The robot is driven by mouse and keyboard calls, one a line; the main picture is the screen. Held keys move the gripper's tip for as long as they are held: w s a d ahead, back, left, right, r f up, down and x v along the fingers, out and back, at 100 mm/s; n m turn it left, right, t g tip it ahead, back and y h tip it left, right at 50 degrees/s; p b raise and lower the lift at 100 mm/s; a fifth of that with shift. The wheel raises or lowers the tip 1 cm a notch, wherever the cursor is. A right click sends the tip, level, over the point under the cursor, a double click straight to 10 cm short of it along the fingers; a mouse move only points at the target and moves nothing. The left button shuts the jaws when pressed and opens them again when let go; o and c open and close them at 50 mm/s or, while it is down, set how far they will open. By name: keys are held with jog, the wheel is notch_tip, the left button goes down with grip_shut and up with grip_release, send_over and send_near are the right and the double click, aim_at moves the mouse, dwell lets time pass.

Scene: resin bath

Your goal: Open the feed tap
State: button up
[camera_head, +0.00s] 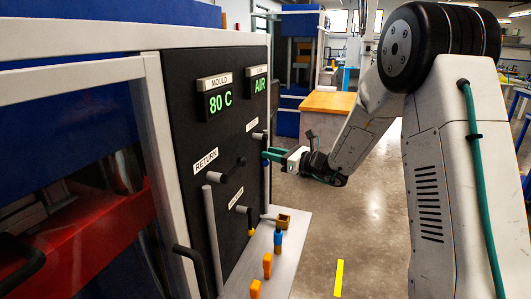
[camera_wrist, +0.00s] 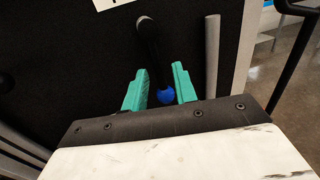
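A dark tap lever (camera_wrist: 150,50) with a blue tip (camera_wrist: 166,96) shows on the black panel in the wrist view. A white label, mostly cut off, sits above it. My gripper (camera_wrist: 160,88) is open, with one teal finger on each side of the lever's blue end; I cannot tell whether either touches it. In the head view my gripper (camera_head: 268,156) is at the panel's right edge, just below a tap (camera_head: 259,136) whose small label (camera_head: 252,125) I cannot read clearly. The lever's tip is not clear there.
The black panel (camera_head: 190,120) also carries a RETURN tap (camera_head: 228,170) and a lower tap (camera_head: 245,212). A grey pipe (camera_wrist: 212,55) runs close right of the lever. A shelf (camera_head: 262,282) below holds small orange and blue items. Floor to the right is open.

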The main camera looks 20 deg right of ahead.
jog(key=shift+x, duration=1.5)
grip_shut()
